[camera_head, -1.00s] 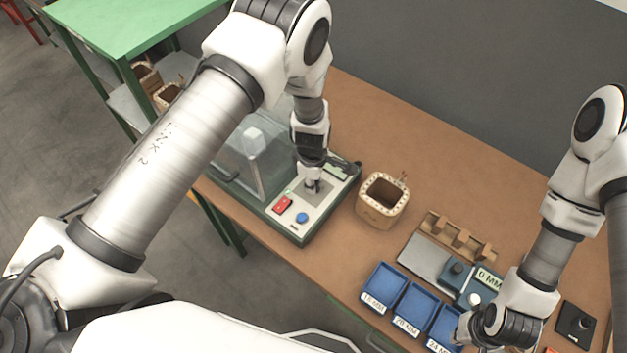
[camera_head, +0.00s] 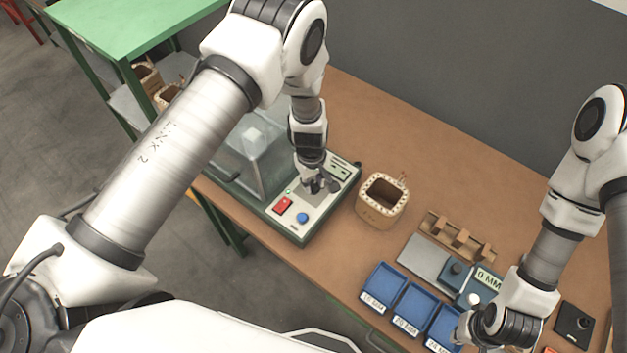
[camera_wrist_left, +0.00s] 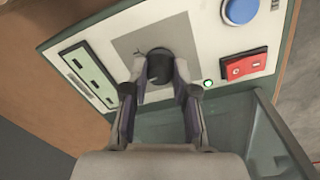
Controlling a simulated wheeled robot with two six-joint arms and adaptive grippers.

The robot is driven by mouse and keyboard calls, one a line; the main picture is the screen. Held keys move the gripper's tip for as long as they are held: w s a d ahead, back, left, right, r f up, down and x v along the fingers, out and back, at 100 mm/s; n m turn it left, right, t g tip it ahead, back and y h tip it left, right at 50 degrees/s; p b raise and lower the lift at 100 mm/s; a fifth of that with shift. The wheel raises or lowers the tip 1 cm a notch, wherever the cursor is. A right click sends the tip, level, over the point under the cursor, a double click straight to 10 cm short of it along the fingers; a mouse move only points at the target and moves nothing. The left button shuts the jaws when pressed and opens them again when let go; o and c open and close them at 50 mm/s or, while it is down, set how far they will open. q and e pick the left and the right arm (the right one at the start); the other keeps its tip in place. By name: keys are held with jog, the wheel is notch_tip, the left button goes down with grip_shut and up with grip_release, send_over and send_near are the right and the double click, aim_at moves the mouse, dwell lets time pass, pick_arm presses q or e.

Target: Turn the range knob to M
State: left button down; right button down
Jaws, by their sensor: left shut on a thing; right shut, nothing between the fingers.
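The black range knob (camera_wrist_left: 158,67) sits on a grey plate of the tester's light panel (camera_wrist_left: 200,40) in the left wrist view. My left gripper (camera_head: 318,188) points down at this panel in the head view and largely hides the knob there. In the left wrist view its fingers (camera_wrist_left: 160,72) stand on either side of the knob, shut on it. A small mark shows on the grey plate beside the knob, but I cannot read it or tell the knob's setting. My right gripper (camera_head: 464,328) is shut and empty by the blue trays.
The panel has a red switch (camera_head: 283,205), a blue button (camera_head: 302,217) and a lit green lamp (camera_wrist_left: 208,84). A clear cover (camera_head: 250,155) stands left of my left gripper. A wooden coil box (camera_head: 383,200) and blue trays (camera_head: 384,284) lie to the right.

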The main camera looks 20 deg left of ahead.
aim_at(312, 184)
pick_arm(q)
jog(key=shift+s+f+m, duration=0.1)
jog(key=shift+s+m, duration=0.05)
jog(key=shift+m, duration=0.15)
jog(key=c, duration=0.9)
grip_release()
notch_tip(312, 184, up, 12)
jog(key=shift+a, duration=0.15)
